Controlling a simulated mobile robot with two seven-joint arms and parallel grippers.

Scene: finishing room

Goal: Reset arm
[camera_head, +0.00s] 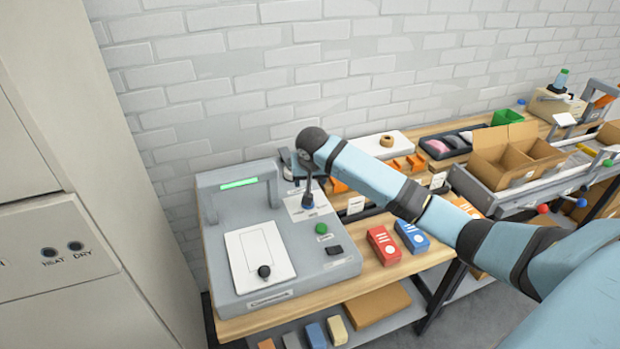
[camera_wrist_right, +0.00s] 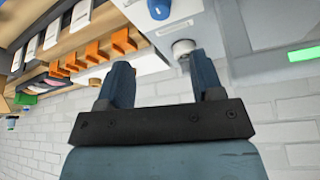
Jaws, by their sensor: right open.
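My right arm reaches in from the right in the head view to a grey machine (camera_head: 213,238) on the wooden bench. My right gripper (camera_head: 295,163) is partly hidden by its own wrist above the machine's back right part. A blue knob (camera_wrist_right: 159,9) and a pale round part (camera_wrist_right: 184,48) show beyond the fingertips. My left gripper is not in view.
The machine has a green light bar (camera_head: 239,183), a green button (camera_head: 321,228) and a white plate with a black knob (camera_head: 264,271). Red (camera_head: 383,245) and blue (camera_head: 412,237) boxes lie beside it. A cardboard box (camera_head: 514,152) stands farther right. A tall cabinet (camera_head: 75,200) borders the left.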

